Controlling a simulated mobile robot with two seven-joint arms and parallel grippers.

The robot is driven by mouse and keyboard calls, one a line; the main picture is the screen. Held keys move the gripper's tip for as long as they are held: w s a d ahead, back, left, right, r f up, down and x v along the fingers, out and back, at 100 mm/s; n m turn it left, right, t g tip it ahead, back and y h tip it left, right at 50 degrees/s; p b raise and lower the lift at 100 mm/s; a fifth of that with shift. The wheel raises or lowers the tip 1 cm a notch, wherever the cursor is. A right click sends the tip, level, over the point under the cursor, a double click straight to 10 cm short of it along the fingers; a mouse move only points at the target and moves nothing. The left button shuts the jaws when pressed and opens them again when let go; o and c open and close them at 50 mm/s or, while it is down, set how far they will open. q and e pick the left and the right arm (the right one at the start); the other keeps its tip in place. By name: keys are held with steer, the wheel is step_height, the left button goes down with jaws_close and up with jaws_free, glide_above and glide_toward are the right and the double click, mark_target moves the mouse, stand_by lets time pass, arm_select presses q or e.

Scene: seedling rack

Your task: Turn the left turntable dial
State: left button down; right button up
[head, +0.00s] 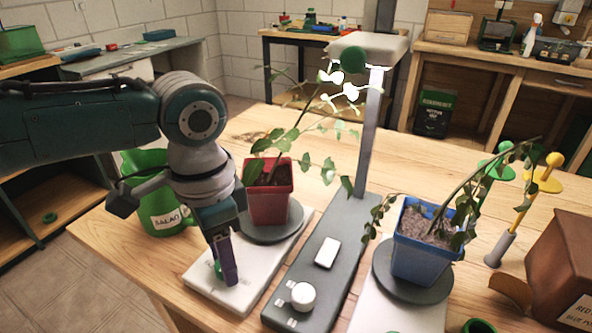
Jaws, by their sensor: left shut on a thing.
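The left turntable (190,283) has a white base with a dark round plate, on which a red pot (270,204) with a leafy plant stands. Its small green dial (218,268) sits at the near end of the base, mostly hidden by my gripper. My left gripper (225,272) reaches down from the left with its fingers shut on the dial. The right turntable (378,312) bears a blue pot (420,250) with a leaning plant, and part of a green dial (392,332) shows at the bottom edge. My right gripper is not in view.
A grey lamp stand (340,230) with a white knob (303,296) and a post stands between the turntables. A green pot (160,215) is behind my left wrist. A brown box (560,260) and plant supports (500,248) are at the right.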

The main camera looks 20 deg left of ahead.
arm_select(q)
steer(key=n+p, duration=0.2)
steer(key=shift+r+n+p, duration=0.25)
steer(key=shift+n+p, duration=0.05)
steer(key=shift+n, duration=0.1)
steer(key=n+p, duration=0.2)
steer(key=n, duration=0.1)
steer(key=shift+n, duration=0.3)
steer(key=n+p, duration=0.2)
steer(key=n, duration=0.2)
steer(key=shift+f+n, duration=0.15)
steer(key=shift+n, duration=0.15)
steer(key=shift+n+p, duration=0.6)
steer(key=shift+n, duration=1.2)
steer(key=shift+f, duration=0.1)
steer(key=c, duration=0.5)
jaws_free()
